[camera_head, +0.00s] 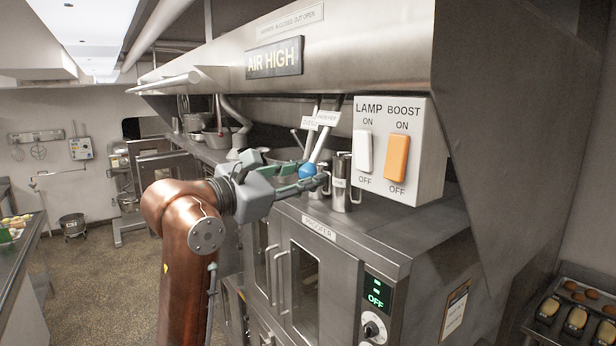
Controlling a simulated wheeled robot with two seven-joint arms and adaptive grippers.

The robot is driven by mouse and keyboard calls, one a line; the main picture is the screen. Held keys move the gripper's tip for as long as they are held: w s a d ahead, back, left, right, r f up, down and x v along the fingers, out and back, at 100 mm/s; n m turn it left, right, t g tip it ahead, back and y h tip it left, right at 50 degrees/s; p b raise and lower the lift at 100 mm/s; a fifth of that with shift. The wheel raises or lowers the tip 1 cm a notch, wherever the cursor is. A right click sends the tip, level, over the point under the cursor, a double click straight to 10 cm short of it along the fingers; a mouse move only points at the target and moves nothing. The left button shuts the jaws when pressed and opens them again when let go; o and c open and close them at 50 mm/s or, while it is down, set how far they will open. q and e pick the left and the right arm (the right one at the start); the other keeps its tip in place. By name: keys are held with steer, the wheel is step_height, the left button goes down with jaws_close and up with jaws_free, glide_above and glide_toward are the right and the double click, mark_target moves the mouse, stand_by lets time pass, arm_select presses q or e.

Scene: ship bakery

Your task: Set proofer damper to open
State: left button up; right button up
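Two damper levers hang under the hood (390,50), with white tags that seem to read OVEN and PROOFER (327,118). A lever with a blue ball knob (307,171) slants down toward the left, in front of the metal pots. My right gripper (308,179), with green-grey fingers, comes in from the left on a copper arm. Its fingers lie on either side of the blue knob and appear closed on it. The lever's upper end is partly hidden by the hood edge. My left gripper is not in view.
A switch box (400,145) with LAMP and BOOST rockers hangs right of the lever. Metal jugs (340,185) stand on the proofer top (400,225) close behind the knob. The AIR HIGH sign (274,58) is on the hood.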

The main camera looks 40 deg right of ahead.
steer(key=o, duration=0.4)
steer(key=shift+a+r, duration=0.2)
steer(key=shift+a, duration=0.3)
steer(key=shift+d+f, duration=0.15)
steer(key=shift+d, duration=0.15)
steer(key=s+a, duration=0.2)
steer(key=a, duration=1)
